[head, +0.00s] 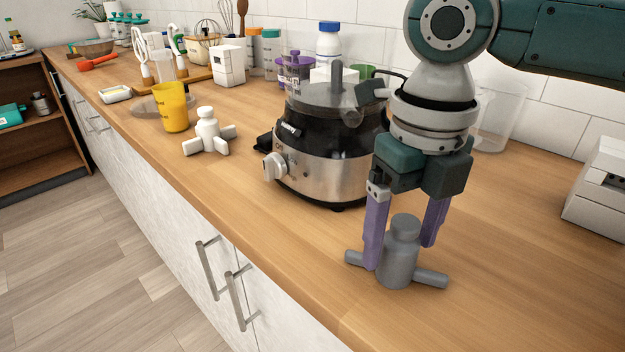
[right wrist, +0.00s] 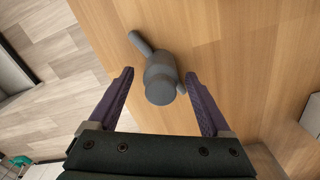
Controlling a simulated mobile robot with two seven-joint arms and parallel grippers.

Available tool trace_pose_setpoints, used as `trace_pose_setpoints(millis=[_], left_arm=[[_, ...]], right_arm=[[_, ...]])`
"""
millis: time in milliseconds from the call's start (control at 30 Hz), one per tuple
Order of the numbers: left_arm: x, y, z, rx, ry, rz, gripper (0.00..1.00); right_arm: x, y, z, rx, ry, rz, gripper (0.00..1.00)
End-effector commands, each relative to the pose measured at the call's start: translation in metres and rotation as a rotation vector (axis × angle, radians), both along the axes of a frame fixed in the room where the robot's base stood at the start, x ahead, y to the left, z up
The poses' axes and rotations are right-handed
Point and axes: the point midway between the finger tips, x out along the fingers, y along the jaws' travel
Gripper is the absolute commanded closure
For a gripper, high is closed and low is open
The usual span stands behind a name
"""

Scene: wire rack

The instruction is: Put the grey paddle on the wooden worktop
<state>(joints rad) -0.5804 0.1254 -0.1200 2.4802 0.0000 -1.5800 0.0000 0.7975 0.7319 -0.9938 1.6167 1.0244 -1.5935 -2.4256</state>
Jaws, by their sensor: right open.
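The grey paddle (head: 397,262) stands upright on the wooden worktop (head: 500,300), near its front edge. It has a thick round body with a knob on top and arms sticking out low at the sides. My right gripper (head: 401,257) points down over it, open, with one purple finger on each side of the body. In the right wrist view the paddle (right wrist: 160,78) shows between the open fingers (right wrist: 165,88), with a gap on both sides. My left gripper is not in view.
A food processor (head: 325,160) stands close behind and left of my right gripper. A white paddle-shaped piece (head: 208,130) and a yellow cup (head: 172,108) stand further left. A clear container (head: 497,120) and a white box (head: 600,190) are at the right. The worktop right of the paddle is clear.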

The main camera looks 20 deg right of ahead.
Motion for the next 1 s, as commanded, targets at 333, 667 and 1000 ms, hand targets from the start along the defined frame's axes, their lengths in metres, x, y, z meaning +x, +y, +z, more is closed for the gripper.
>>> trace_pose_setpoints(millis=[333,667,1000], left_arm=[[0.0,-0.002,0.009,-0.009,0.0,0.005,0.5],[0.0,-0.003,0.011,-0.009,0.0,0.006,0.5],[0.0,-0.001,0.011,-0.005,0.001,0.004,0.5]], right_arm=[[0.001,0.0,0.079,0.0,-0.005,0.0,0.18],[-0.004,0.011,0.096,0.015,-0.007,-0.061,0.18],[-0.06,0.105,0.02,0.304,-0.011,-1.064,0.18]])
